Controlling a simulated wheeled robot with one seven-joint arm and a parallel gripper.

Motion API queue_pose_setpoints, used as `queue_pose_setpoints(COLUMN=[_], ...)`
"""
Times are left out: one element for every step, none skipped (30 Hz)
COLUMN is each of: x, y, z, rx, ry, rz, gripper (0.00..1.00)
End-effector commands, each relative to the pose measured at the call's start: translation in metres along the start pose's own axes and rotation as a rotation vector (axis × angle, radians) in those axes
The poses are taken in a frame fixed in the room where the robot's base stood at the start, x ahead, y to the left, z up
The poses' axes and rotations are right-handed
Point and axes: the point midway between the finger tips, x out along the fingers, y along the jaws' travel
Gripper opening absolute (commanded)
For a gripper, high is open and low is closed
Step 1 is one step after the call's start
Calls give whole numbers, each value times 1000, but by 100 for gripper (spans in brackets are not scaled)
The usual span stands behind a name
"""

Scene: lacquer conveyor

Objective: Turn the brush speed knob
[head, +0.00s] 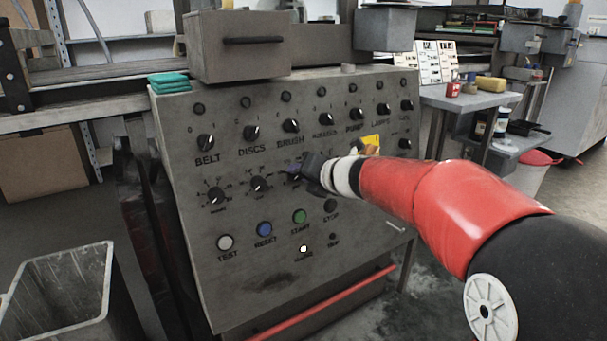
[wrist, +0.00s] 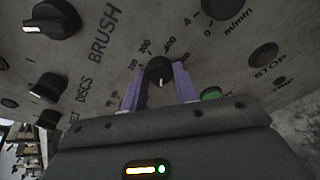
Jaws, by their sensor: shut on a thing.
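The brush speed knob (wrist: 160,70) is a round black knob with a white pointer line, on a numbered dial below the BRUSH label. In the wrist view it sits between the two purple fingers of my gripper (wrist: 160,88), which are shut on its sides. The pointer line faces down in that view, toward my gripper. In the head view my gripper (head: 297,171) reaches the panel from the right, and its body mostly hides the knob there. The grey control panel (head: 270,290) is sloped and carries the knob in its second row.
The BRUSH switch (head: 290,126) is above, with BELT (head: 205,142) and DISCS (head: 251,132) switches to its left. Other dials (head: 259,184) are left of my gripper. TEST (head: 225,242), RESET (head: 264,229) and START (head: 299,216) buttons are below. A grey bin (head: 60,262) stands at lower left.

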Motion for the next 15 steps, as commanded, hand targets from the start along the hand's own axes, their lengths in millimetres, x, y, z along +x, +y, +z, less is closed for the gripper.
queue_pose_setpoints(x=[1, 1, 1, 1, 1, 0, 0, 0, 0, 0, 0, 0, 0, 0, -2], y=[-1, -1, -1, -1, -1, -1, 0, 0, 0, 0, 0, 0, 0, 0, 0], z=[-2, -2, -2, -2, -2, -1, -1, -1, -1, -1, -1, -1, -1, 0, 0], rx=[0, 0, 0, 0, 0, 0, 0, 0, 0, 1, 1, 1, 1, 1, 1], ry=[4, 4, 3, 3, 3, 3, 2, 2, 2, 2, 2, 1, 1, 1, 1], rz=[-1, -1, -1, -1, -1, -1, -1, 0, 0, 0, 0, 0, 0, 0, 0], gripper=[6, 33, 38, 42, 46, 51, 51, 51, 51, 51, 51, 51, 51, 51, 51])
